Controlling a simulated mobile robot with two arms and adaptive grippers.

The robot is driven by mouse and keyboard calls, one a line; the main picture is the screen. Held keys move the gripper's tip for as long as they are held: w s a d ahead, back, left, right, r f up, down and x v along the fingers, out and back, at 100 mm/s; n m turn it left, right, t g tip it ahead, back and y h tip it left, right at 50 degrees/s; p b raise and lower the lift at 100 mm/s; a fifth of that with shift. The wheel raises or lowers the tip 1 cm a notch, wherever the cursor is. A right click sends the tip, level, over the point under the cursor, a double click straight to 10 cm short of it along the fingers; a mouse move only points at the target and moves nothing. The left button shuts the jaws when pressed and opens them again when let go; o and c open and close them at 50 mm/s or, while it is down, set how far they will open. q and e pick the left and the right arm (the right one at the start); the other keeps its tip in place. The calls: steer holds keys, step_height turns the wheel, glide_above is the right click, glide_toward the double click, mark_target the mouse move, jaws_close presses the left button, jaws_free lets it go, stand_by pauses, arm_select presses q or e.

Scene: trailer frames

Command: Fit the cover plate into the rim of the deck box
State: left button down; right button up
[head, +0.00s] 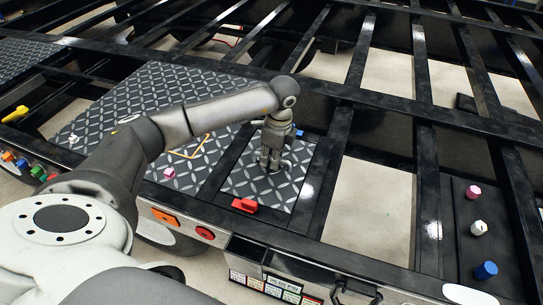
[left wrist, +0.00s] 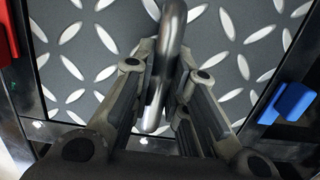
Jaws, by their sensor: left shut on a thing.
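The cover plate (head: 290,185) is a dark tread plate with bright diamond marks. It lies over the deck box opening, inside the black rim (head: 318,192). I cannot tell whether it sits flush. My left gripper (head: 272,168) comes down over the middle of the plate. In the left wrist view my gripper (left wrist: 165,95) is shut on the plate's curved metal handle (left wrist: 174,30). The plate's tread surface (left wrist: 95,45) fills most of that view. A red latch (head: 245,205) is at the near edge and a blue latch (left wrist: 287,103) at another edge. My right gripper is not in view.
A larger tread plate (head: 160,95) lies left of the box, with a pink knob (head: 169,172) on it. Black trailer beams (head: 440,112) and open gaps surround the box. Pink, white and blue knobs (head: 485,270) stand on a dark panel at right.

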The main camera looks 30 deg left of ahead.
arm_select(q)
steer(key=c, duration=1.4)
jaws_free()
steer(key=shift+c, duration=0.2)
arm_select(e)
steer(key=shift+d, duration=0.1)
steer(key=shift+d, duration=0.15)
arm_select(q)
steer(key=shift+r, duration=0.6)
step_height(320, 180, up, 11)
steer(key=d+b, duration=0.1)
steer(key=shift+w+d+b, duration=0.15)
steer(key=shift+d+b, duration=0.05)
steer(key=shift+b, duration=0.2)
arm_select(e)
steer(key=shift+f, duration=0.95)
arm_select(q)
steer(key=shift+r, duration=0.15)
